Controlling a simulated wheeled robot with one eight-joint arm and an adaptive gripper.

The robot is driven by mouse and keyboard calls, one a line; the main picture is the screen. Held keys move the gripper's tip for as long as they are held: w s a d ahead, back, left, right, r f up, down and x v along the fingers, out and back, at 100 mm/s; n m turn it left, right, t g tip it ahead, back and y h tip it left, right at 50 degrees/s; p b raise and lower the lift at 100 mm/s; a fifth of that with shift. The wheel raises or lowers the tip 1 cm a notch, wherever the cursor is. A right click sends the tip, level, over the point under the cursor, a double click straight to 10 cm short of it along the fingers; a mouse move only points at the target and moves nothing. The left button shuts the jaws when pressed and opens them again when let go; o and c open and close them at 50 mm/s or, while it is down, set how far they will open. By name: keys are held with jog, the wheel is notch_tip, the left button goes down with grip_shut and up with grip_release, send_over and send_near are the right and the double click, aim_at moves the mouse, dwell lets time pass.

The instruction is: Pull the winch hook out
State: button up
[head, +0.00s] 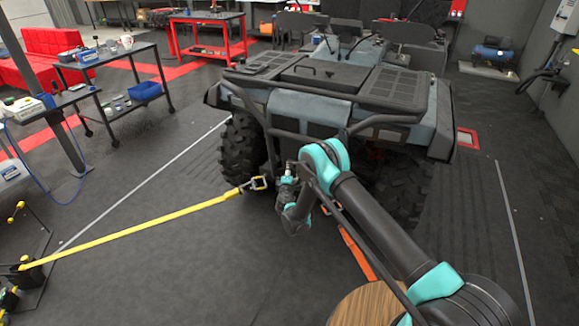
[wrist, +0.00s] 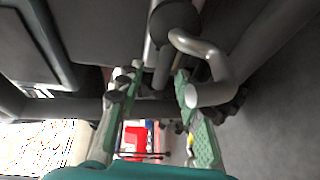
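A grey, curved metal hook (wrist: 217,62), which looks like the winch hook, hangs close in front of my gripper in the wrist view. Its bent end comes down beside the right finger. My gripper (wrist: 158,78) has its two green-padded fingers apart, with a grey bar or shank visible between the tips. I cannot tell whether either finger touches the hook. In the head view my gripper (head: 289,174) is low at the front of the quad bike (head: 325,85), by its bumper tubes. The hook cannot be made out there.
A yellow strap (head: 140,228) runs from the floor anchor at left to a metal buckle or hook (head: 257,184) beside the front wheel (head: 240,150). An orange strap (head: 357,253) lies below my arm. A round wooden top (head: 365,304) is at the front.

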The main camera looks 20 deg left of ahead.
grip_shut()
dwell(0.5)
